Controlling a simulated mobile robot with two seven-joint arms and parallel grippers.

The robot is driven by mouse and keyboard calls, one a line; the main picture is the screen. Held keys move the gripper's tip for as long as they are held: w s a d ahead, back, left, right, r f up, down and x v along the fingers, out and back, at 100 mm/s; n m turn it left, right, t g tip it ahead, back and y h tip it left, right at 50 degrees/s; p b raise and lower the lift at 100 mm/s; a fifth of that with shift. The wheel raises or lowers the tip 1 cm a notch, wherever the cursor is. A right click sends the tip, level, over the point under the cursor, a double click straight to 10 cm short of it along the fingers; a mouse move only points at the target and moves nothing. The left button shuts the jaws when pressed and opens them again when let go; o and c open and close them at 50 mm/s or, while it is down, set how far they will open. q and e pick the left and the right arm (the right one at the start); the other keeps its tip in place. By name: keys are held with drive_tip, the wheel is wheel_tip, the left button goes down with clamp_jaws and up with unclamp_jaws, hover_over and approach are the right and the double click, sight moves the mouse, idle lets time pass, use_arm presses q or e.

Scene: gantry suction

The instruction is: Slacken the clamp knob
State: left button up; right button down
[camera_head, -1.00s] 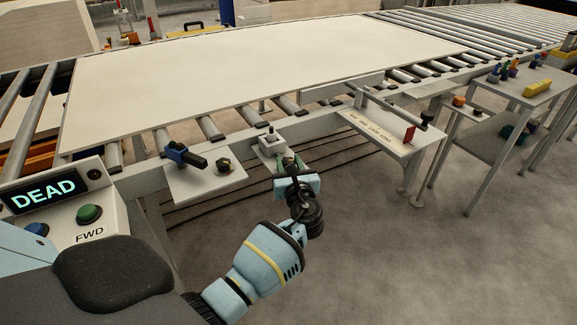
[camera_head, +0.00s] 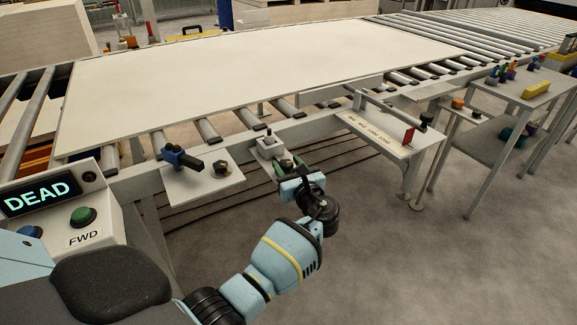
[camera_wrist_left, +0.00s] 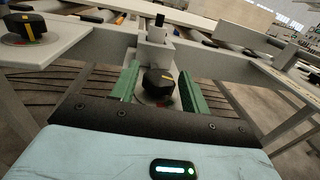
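A black knob with a yellow mark (camera_wrist_left: 158,83) sits on a small light plate below a grey block (camera_wrist_left: 155,50) in the left wrist view. My left gripper (camera_wrist_left: 160,85) is open, with one green finger on each side of this knob and a visible gap on both sides. I cannot tell how deep the fingers reach around it. In the head view my left gripper (camera_head: 287,164) is at the small bracket with the grey block (camera_head: 268,142) on the conveyor's front rail; the knob is hidden there by the gripper. My right gripper is not in view.
A second dark knob (camera_head: 221,168) and a blue-and-black lever clamp (camera_head: 183,158) are on a plate to the left. A large pale board (camera_head: 260,75) lies on the rollers. A control box (camera_head: 85,235) reads DEAD. A shelf with a scale (camera_head: 372,125) is right.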

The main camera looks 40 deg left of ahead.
use_arm(q)
drive_tip(key=shift+o, duration=0.9)
drive_tip(key=v, duration=0.7)
drive_tip(key=shift+s+d, duration=0.25)
drive_tip(key=shift+d, duration=0.1)
drive_tip(key=shift+a+r, duration=0.1)
